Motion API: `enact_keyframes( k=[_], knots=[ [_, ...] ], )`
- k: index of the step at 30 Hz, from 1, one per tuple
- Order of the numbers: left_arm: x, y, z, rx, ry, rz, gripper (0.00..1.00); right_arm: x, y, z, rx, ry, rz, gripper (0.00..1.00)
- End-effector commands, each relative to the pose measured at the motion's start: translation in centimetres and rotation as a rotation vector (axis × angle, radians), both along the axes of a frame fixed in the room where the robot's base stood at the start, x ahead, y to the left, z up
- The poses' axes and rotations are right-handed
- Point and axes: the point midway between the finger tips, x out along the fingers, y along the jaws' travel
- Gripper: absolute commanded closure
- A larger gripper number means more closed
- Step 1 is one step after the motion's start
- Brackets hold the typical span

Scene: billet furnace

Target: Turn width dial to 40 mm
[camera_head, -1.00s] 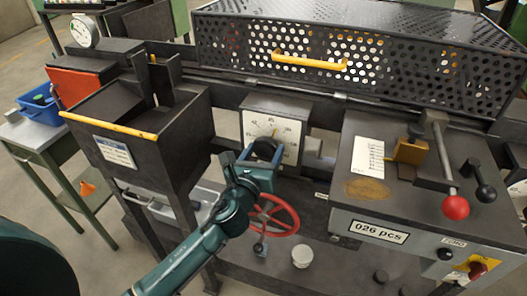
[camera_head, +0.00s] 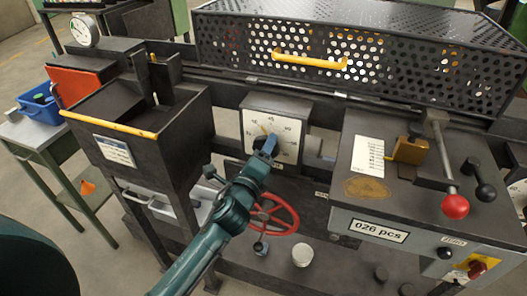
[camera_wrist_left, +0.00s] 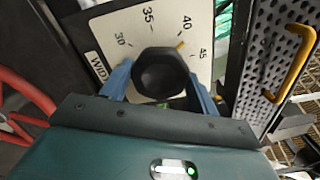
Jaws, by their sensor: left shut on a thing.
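The width dial is a black knob (camera_wrist_left: 161,74) on a white scale plate (camera_wrist_left: 198,20), marked 30, 35, 40 and 45 in the wrist view. Its yellow pointer (camera_wrist_left: 181,45) points near the 40 mark, seemingly slightly on the 45 side. My left gripper (camera_wrist_left: 160,88) is shut on the knob, with one blue finger on each side. In the head view the scale plate (camera_head: 287,138) is on a dark box, and my left gripper (camera_head: 267,147) covers part of the knob. My right gripper is not in view.
A red handwheel (camera_head: 274,215) is just below my left wrist. A perforated guard (camera_head: 370,50) with a yellow handle (camera_head: 310,61) stands behind. A dark hopper (camera_head: 150,125) is at left; a control box with a red-knobbed lever (camera_head: 455,206) is at right.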

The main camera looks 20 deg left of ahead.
Motion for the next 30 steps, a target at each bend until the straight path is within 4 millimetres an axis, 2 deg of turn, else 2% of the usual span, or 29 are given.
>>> enact_keyframes(
  k=[12, 29, 30],
  knots=[
    [-0.01, 0.01, -0.02, -0.199, 0.008, 0.0, 0.63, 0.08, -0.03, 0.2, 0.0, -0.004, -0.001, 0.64],
    [-0.01, 0.04, -0.04, -0.227, 0.008, 0.001, 0.63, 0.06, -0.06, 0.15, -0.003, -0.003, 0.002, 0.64],
    [-0.01, 0.04, -0.04, -0.227, 0.008, 0.001, 0.38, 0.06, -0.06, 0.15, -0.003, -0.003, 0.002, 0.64]
  ],
)
